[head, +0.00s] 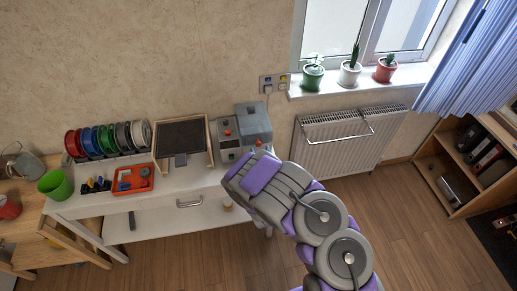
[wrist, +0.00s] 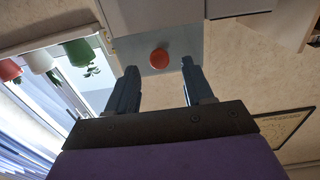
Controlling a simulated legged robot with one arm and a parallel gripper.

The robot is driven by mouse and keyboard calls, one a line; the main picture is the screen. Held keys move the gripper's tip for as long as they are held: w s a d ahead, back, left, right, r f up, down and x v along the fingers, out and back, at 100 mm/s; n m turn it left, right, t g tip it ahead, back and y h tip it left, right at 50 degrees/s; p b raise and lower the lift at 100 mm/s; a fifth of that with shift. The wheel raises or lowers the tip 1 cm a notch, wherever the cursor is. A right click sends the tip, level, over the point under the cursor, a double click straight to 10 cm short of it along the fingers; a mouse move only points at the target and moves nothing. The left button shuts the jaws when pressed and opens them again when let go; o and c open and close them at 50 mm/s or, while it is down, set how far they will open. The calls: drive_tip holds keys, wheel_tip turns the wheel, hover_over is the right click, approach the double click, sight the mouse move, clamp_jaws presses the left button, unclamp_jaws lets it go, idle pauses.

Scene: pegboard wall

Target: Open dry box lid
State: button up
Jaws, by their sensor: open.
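A grey box (head: 253,120), which looks like the dry box, stands at the right end of the white table. Small red knobs show on and beside its lower part. In the wrist view a round red knob (wrist: 159,58) sits on a grey panel (wrist: 140,48). My gripper (wrist: 158,74) is open and empty, its two dark fingers to either side of the knob in the picture. I cannot tell how far the fingertips are from it. In the head view my arm's end is just in front of the box and the fingers are hidden. The lid appears shut.
The white table (head: 160,212) also holds a dark-topped framed device (head: 181,136), a row of spools (head: 108,138) and an orange tray (head: 133,179). A radiator (head: 345,145) is on the wall to the right, under potted plants (head: 349,72).

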sight(259, 145)
drive_tip(key=shift+x, duration=1.05)
drive_tip(key=shift+w+a+b, duration=0.2)
drive_tip(key=shift+w+b, duration=0.2)
drive_tip(key=shift+w, duration=0.3)
clamp_jaws()
